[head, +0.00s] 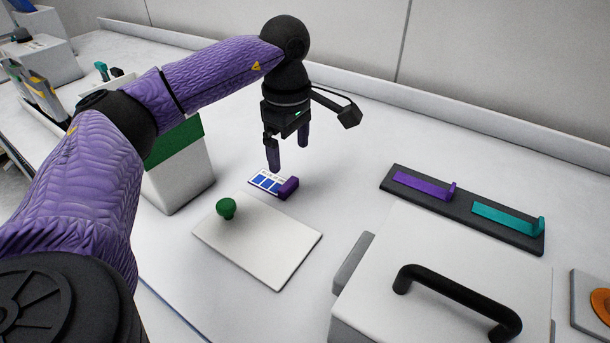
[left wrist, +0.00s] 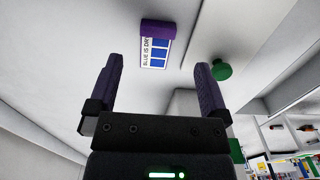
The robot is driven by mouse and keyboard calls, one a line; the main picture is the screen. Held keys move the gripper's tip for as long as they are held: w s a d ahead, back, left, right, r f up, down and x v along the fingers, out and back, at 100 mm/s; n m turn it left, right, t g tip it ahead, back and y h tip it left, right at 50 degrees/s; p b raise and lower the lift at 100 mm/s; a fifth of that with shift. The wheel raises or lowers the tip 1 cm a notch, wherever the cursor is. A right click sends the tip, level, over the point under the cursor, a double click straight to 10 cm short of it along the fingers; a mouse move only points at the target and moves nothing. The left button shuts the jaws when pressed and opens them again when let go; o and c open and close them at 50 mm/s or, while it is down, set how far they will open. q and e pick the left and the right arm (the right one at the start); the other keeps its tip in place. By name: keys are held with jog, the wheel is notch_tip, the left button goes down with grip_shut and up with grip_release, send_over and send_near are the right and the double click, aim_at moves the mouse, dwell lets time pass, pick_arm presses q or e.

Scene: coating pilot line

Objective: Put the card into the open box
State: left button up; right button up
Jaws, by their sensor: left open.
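The card (head: 266,181) is white with blue squares and lies flat on the white bench, with a purple block (head: 288,188) at its right end. In the left wrist view the card (left wrist: 154,53) has printed lettering, and the purple block (left wrist: 160,28) is at its top end. My left gripper (head: 288,156) points down above the card, open, with nothing between its fingers. A white box with a green upper band (head: 182,180) stands left of the card, partly behind my left arm; its opening is hidden. My right gripper is not in view.
A flat white lid with a green knob (head: 262,246) lies in front of the card. A white case with a black handle (head: 440,270) stands at front right. A dark rack (head: 420,204) holds purple and teal pieces. Bare bench lies between the card and the rack.

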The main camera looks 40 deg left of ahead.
aim_at(288, 184)
pick_arm(q)
jog(key=f+b, duration=0.1)
jog(key=f, duration=0.4)
jog(key=f+b, duration=0.1)
jog(key=f, duration=0.2)
jog(key=shift+a+b, duration=0.35)
jog(key=shift+f, duration=0.25)
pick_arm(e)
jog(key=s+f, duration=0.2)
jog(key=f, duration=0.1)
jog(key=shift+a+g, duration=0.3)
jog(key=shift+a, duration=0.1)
